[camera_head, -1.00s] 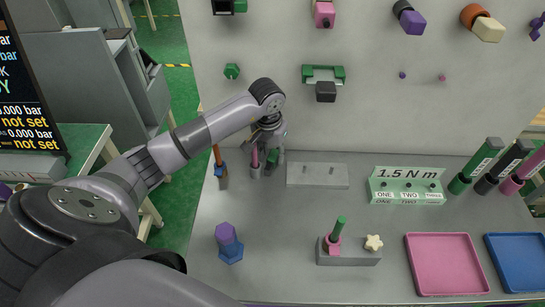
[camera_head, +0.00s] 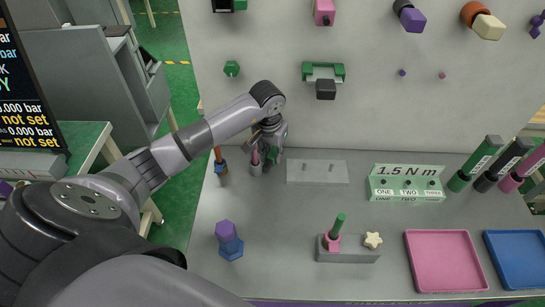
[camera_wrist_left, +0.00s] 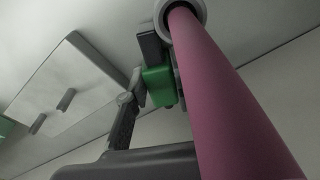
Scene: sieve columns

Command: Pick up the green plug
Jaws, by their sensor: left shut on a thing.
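My left gripper (camera_head: 268,142) is low over the back left of the bench, close to the wall. It is shut on a small green block, which I take as the green plug (camera_head: 273,157). In the left wrist view the green plug (camera_wrist_left: 158,86) shows between dark finger parts. A pink-handled tool (camera_head: 255,157) stands upright just left of the gripper. Its pink shaft (camera_wrist_left: 225,105) fills much of the left wrist view and hides part of the gripper. I cannot tell whether the plug touches the bench. My right gripper is not in view.
A grey plate with two pegs (camera_head: 317,173) lies right of the gripper, with a green 1.5 N m stand (camera_head: 408,196) beyond. An orange-handled tool (camera_head: 219,158) stands to the left. A grey block (camera_head: 348,255) and pink tray (camera_head: 447,262) are in front. The bench's middle is clear.

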